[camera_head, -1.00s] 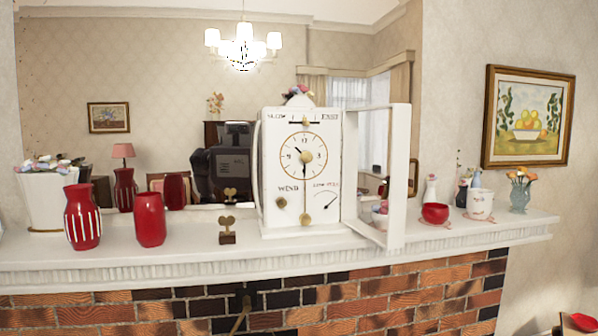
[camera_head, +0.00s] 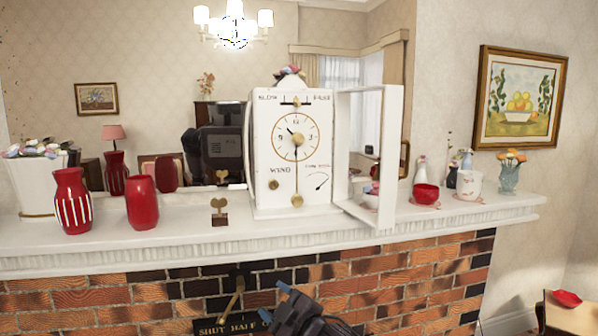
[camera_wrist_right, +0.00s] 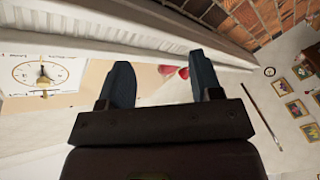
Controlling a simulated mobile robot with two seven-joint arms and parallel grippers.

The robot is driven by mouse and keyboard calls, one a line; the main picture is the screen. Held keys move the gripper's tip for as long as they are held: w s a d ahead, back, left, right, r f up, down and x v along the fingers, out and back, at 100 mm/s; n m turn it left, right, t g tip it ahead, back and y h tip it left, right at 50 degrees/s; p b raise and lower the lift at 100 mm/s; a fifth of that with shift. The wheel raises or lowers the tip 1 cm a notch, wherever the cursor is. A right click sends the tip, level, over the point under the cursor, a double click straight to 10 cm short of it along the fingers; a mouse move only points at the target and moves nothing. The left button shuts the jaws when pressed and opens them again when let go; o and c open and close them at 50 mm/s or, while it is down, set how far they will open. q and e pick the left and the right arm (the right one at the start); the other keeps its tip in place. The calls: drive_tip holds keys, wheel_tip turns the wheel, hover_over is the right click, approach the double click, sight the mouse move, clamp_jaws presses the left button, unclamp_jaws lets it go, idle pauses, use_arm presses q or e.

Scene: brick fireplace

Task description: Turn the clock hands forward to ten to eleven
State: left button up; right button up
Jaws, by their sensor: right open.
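The white clock (camera_head: 262,185) stands upright on the mantel. Its glazed white door (camera_head: 393,150) is swung open to the right. The dial (camera_head: 308,125) is uncovered; the short hand points to upper left, near ten or eleven, and a long dark hand points down toward six, in line with the pendulum rod. The clock dial also shows sideways at the left of the right wrist view (camera_wrist_right: 25,73). My right gripper (camera_head: 276,300) is low in front of the brick, below the clock and apart from it. Its jaws are open and empty in the right wrist view (camera_wrist_right: 163,82). My left gripper is out of view.
A brass handle (camera_head: 235,292) sticks out below.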

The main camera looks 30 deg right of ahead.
sight(298, 140)
drive_tip(key=w+d+r+n+t+h, duration=0.25)
drive_tip(key=r+n, duration=0.45)
drive_tip(key=r, duration=0.7)
drive_tip(key=w+d+r+n+t+h, duration=0.2)
drive_tip(key=w+d+r+n+h, duration=0.3)
drive_tip(key=r, duration=0.9)
drive_tip(key=w+d+r+n+h+p, duration=0.1)
drive_tip(key=w+d+n, duration=0.1)
drive_tip(key=w+d+r+n+h+p, duration=0.1)
drive_tip(key=w+d+n, duration=0.1)
drive_tip(key=w, duration=0.1)
drive_tip(key=w+d+r+n+g+h+p, duration=0.1)
drive_tip(key=w+d+n+h, duration=0.1)
drive_tip(key=shift+w+d+r, duration=0.2)
drive_tip(key=shift+w+r, duration=0.15)
drive_tip(key=shift+r, duration=0.05)
drive_tip(key=c, duration=0.9)
drive_tip(key=m, duration=0.2)
drive_tip(key=m+g+h+b, duration=0.1)
drive_tip(key=m, duration=0.1)
drive_tip(key=shift+a+f+h, duration=0.1)
drive_tip(key=shift+a+h, duration=0.05)
drive_tip(key=shift+h, duration=0.1)
drive_tip(key=shift+c, duration=0.2)
drive_tip(key=m+g+h, duration=0.1)
drive_tip(key=m, duration=0.3)
drive_tip(key=shift+g, duration=0.35)
